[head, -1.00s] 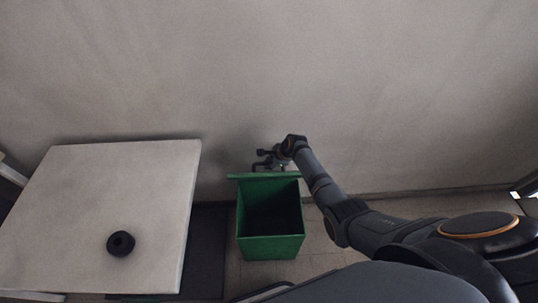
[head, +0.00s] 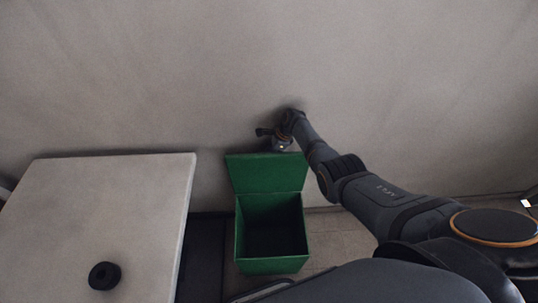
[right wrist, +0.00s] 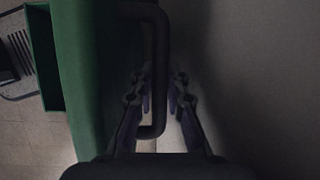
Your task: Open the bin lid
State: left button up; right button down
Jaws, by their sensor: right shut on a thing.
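The green bin (head: 272,266) stands on the floor near the wall, its dark inside showing from above. Its green lid (head: 266,173) is raised at the back, tilted toward the wall with its inner face showing. My right gripper (head: 272,134) is behind the lid's upper edge, close to the wall. In the right wrist view the gripper (right wrist: 161,92) is shut on the dark handle (right wrist: 158,40), a bar loop beside the green lid (right wrist: 84,70). The handle is mostly hidden in the head view. My left gripper is not in view.
The wall (head: 400,90) is close behind my right gripper. Bare tiled floor (head: 335,228) lies right of the bin.

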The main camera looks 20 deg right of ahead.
jog(key=c, duration=1.6)
grip_release()
jog(key=shift+r, duration=0.1)
